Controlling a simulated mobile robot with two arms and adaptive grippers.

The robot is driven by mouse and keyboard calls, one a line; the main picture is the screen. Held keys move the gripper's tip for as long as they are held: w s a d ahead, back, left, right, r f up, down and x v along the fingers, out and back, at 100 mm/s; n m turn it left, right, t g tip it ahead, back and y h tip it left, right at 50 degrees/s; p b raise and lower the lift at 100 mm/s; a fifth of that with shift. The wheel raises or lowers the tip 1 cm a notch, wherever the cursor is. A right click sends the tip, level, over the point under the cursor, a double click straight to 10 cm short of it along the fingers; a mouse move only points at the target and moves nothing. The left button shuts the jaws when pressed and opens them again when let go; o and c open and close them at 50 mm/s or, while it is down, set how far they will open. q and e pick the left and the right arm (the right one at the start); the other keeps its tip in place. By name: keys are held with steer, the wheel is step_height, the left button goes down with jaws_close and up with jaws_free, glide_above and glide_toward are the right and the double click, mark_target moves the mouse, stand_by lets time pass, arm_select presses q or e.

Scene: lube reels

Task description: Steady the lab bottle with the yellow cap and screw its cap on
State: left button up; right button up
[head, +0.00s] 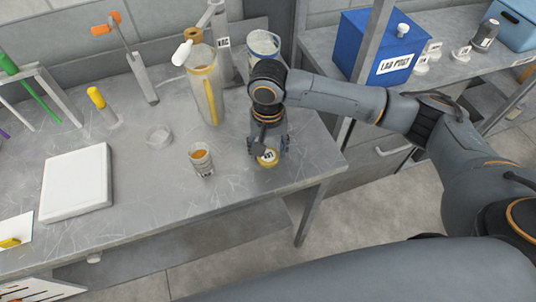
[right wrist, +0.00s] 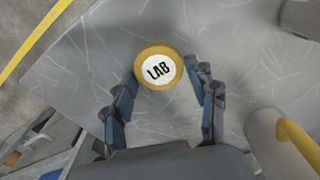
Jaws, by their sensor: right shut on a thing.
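The yellow cap (head: 268,158) with a white top marked LAB is near the right front edge of the grey table. It also shows in the right wrist view (right wrist: 158,68), top face toward the camera. My right gripper (head: 268,147) comes down from above and is shut on the cap, with one finger on each side. The right wrist view shows the same fingers (right wrist: 166,80) against its rim. The bottle's body is hidden under the cap and fingers, so I cannot tell how the cap sits on it. My left gripper is not in view.
A small glass with amber contents (head: 201,160) stands left of my right gripper. A tall jug with a yellow stripe (head: 207,88) stands behind it. A clear dish (head: 159,136) and a white slab (head: 76,184) lie farther left. The table's front edge (head: 300,184) is close.

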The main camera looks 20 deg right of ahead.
steer(key=shift+r, duration=0.5)
steer(key=s+a+r+b, duration=0.1)
steer(key=s+a+r, duration=0.8)
steer(key=r, duration=0.3)
steer(key=shift+s+a, duration=0.2)
steer(key=shift+s, duration=0.5)
steer(key=w+d+r, duration=0.3)
steer(key=d+r, duration=0.1)
steer(key=d, duration=0.3)
steer(key=w+d+r, duration=0.4)
steer(key=d, duration=0.3)
steer(key=shift+w+d+r+m, duration=0.25)
steer(key=shift+w+d+m, duration=0.05)
steer(key=shift+d+m, duration=0.1)
